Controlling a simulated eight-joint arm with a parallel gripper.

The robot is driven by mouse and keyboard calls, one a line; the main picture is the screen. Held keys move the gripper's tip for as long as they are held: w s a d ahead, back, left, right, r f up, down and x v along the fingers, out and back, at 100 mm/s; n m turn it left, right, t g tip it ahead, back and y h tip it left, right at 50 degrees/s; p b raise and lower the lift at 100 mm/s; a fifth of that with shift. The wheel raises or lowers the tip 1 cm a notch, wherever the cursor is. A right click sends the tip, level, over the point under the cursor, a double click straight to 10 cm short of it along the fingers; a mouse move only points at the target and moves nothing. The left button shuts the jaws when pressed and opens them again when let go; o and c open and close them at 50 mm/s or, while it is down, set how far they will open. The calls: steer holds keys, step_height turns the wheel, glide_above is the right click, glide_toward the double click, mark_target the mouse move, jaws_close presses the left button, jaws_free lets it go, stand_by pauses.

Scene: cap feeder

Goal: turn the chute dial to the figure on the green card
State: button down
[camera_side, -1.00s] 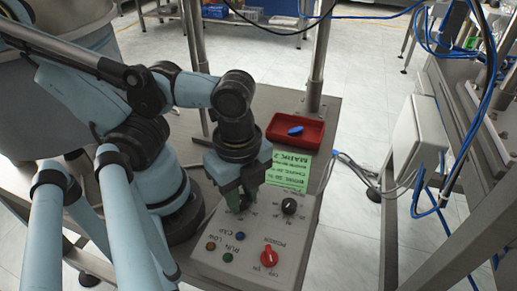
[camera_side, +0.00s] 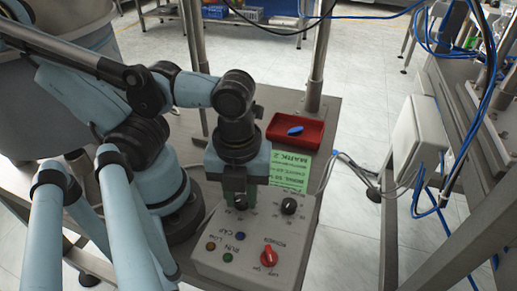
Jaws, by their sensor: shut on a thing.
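A grey control box (camera_side: 222,258) stands on the table, its panel facing up. My gripper (camera_side: 239,198) is over its back left part, fingers pointing down, shut on a black dial (camera_side: 240,203) there. My fingers hide much of that dial and its scale, so I cannot read its setting. A second black dial (camera_side: 289,206) sits to the right and is free. The green card (camera_side: 289,172) lies behind the box. It has printed lines, upside down in this view, and my gripper covers its left part.
A red power switch (camera_side: 269,256) is at the box's front, with several small coloured buttons to its left. A red tray (camera_side: 297,132) holding a blue piece (camera_side: 296,130) is behind the card. A metal post (camera_side: 317,62) rises behind the tray.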

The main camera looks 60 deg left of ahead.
mark_target(242, 199)
steer(key=shift+d+r+m, duration=0.1)
steer(key=shift+m, duration=0.2)
steer(key=c, duration=0.9)
jaws_free()
steer(key=shift+o, duration=0.2)
step_height(242, 199, up, 12)
steer(key=w+a+f+n+t, duration=0.3)
steer(key=w+a+n, duration=0.2)
steer(key=w+n, duration=0.3)
steer(key=w+a+f+n+t, duration=0.3)
steer(key=w+n, duration=0.4)
steer(key=n, duration=0.9)
steer(key=shift+w+a+n+t, duration=0.4)
steer(key=shift+a+t, duration=0.2)
steer(key=shift+a, duration=0.25)
